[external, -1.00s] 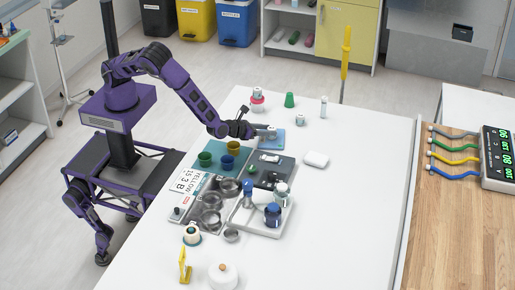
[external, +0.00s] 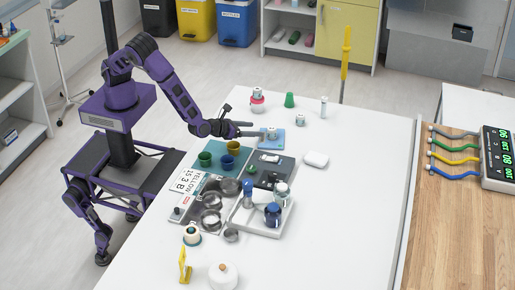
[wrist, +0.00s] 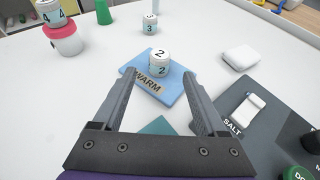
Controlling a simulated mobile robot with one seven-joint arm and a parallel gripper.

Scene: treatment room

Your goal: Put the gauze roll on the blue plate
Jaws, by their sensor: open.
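The blue plate (external: 276,146) lies flat on the white table; the wrist view shows it (wrist: 177,101) with the word WARM. A short white roll marked 2 (wrist: 159,63), which looks like the gauze roll, stands upright on this plate; it also shows in the external view (external: 272,133). My gripper (wrist: 160,78) is open and empty, its fingers pointing toward the roll from the near side. The roll appears just beyond the fingertips, with a visible gap on both sides. In the external view my gripper (external: 258,130) is low beside the plate's left edge.
A white roll marked 4 (wrist: 49,12) sits on a red-and-white cup (wrist: 66,40); one marked 3 (wrist: 150,24) stands behind. A dark plate labelled SALT (wrist: 228,118) and a white block (wrist: 241,57) are at right. Cups and trays (external: 262,228) fill the front; the table's right side is clear.

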